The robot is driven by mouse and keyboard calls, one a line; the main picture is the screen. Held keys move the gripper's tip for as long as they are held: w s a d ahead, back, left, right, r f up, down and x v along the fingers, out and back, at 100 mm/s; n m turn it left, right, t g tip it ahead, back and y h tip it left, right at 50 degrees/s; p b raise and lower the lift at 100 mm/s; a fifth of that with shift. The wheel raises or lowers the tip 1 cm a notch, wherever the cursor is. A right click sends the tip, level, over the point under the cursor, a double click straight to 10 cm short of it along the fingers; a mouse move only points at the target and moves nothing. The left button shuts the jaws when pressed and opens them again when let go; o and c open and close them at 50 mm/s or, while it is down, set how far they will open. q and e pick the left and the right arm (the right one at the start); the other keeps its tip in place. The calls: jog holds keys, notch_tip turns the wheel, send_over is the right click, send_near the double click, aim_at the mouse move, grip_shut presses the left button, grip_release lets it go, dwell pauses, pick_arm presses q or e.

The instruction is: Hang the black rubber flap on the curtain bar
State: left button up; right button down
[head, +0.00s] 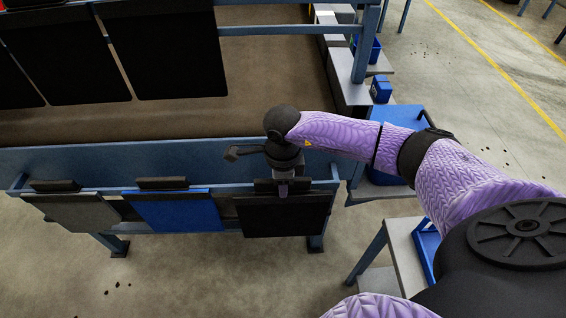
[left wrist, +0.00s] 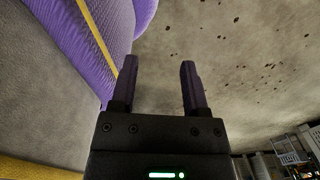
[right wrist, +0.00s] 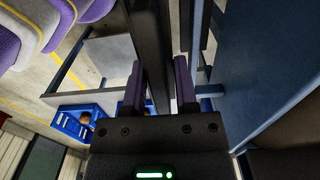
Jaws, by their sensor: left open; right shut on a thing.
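The black rubber flap (head: 285,219) hangs at the right end of a blue rack, in the head view. My right gripper (head: 283,188) points down at its top edge and is shut on it. In the right wrist view, a dark strip of the flap (right wrist: 150,40) runs between the fingers (right wrist: 158,88). A blue bar (head: 285,30), which seems to be the curtain bar, crosses the top of the head view; room beside the hanging black flaps (head: 165,50) is empty. My left gripper (left wrist: 160,85) is open and empty over bare floor, outside the head view.
A grey flap (head: 75,213) and a blue flap (head: 180,211) hang on the same rack, left of the black one. A brown belt (head: 260,100) lies behind the rack's blue side wall (head: 130,158). Blue bins (head: 400,119) and a small table (head: 405,255) stand to the right.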

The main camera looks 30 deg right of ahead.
jog(key=s+a+p, duration=0.1)
jog(key=s, duration=0.1)
jog(key=s+a+p, duration=0.1)
jog(key=s+p, duration=0.1)
jog(key=shift+a+r, duration=0.15)
jog(key=shift+a, duration=0.05)
pick_arm(q)
jog(key=r, duration=0.1)
jog(key=w+d+r, duration=0.1)
jog(key=d+r, duration=0.1)
jog(key=shift+w+r, duration=0.3)
jog(key=shift+r, duration=0.1)
pick_arm(e)
jog(key=shift+s+a, duration=0.3)
jog(key=shift+s, duration=0.15)
pick_arm(q)
jog(key=shift+a, duration=0.1)
